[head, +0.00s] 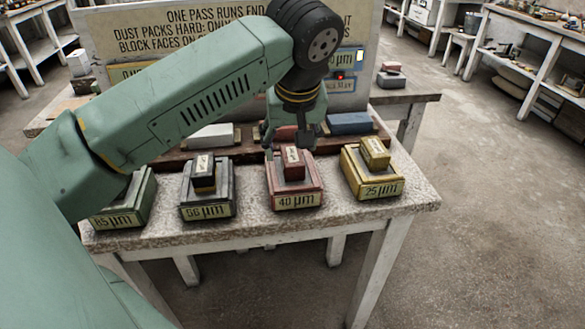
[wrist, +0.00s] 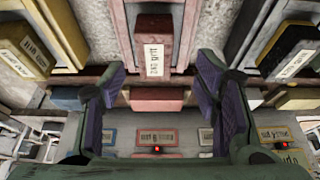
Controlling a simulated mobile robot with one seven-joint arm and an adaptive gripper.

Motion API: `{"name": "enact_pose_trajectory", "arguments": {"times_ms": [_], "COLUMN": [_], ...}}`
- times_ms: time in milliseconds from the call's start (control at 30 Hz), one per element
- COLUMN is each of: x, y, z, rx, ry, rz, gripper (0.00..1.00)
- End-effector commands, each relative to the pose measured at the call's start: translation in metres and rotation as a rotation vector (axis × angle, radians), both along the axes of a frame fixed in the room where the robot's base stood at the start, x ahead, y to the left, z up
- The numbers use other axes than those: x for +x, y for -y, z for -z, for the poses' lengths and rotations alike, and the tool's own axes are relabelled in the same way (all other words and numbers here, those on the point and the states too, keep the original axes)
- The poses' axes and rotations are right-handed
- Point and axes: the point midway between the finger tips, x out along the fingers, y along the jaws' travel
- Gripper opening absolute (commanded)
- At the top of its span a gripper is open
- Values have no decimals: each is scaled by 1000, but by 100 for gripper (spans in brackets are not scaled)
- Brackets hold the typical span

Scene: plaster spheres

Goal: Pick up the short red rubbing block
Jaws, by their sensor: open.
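A dark red block (head: 293,162) with a white label stands on the red base marked 40 µm (head: 296,201). It also shows in the wrist view (wrist: 153,30), just beyond my fingertips. A second, paler red block (wrist: 157,97) lies crosswise on the wooden rack. In the wrist view it appears between my fingers; in the head view it is partly hidden behind my gripper (head: 289,148). I cannot tell for sure which is the short one. My gripper, also in the wrist view (wrist: 162,72), is open and empty, with its fingers either side of the paler block.
Green, black (head: 207,210) and yellow (head: 377,190) bases flank the red one, each bearing a block. A white block (head: 211,136) and a blue block (head: 350,123) lie on the rack. A lettered board (head: 200,35) rises behind. The stone tabletop's front edge (head: 240,236) is bare.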

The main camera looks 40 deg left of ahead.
Motion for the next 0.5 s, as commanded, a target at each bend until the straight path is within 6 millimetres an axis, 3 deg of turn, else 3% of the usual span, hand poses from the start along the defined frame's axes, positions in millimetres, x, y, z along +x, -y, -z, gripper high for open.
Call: {"name": "enact_pose_trajectory", "arguments": {"times_ms": [400, 500], "x": [18, 19], "y": [-12, -15], "z": [47, 50], "rx": [-2, 0], "ry": [1, 2], "rz": [1, 1], "gripper": [57, 57]}}
